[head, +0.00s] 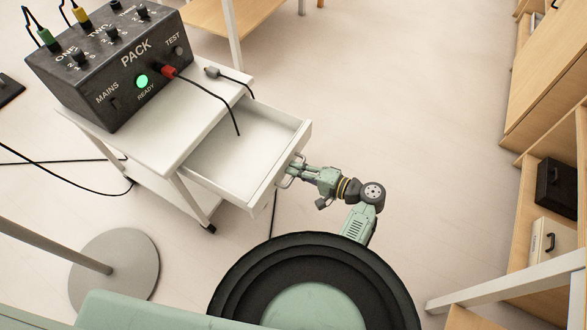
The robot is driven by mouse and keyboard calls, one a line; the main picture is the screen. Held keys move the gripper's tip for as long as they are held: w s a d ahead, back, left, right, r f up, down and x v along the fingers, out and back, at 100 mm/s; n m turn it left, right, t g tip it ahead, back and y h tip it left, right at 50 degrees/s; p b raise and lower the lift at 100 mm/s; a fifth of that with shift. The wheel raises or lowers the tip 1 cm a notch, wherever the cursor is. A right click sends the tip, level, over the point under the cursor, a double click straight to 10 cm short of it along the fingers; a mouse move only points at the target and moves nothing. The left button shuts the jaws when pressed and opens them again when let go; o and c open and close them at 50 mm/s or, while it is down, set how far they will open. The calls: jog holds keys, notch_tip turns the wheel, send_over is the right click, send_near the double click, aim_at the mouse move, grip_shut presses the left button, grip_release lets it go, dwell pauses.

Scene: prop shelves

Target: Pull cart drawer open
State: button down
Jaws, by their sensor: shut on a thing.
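The white cart (158,148) stands left of centre in the head view. Its drawer (261,184) is pulled well out toward the right, and its inside looks empty. A cable hangs over the drawer's left part. The drawer handle (287,181) is a thin bar on the front panel, partly hidden by my fingers. My gripper (296,172) is at the drawer front, shut on the handle, with my arm reaching in from the lower right.
A dark PACK box (120,65) with a green light and plugged cables sits on the cart top. A round grey stand base (114,270) is at lower left. Wooden shelves (545,75) line the right side. The floor right of the drawer is clear.

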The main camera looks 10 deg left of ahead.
jog(key=c, duration=2)
grip_release()
jog(key=shift+o, duration=0.2)
jog(key=v, duration=1.2)
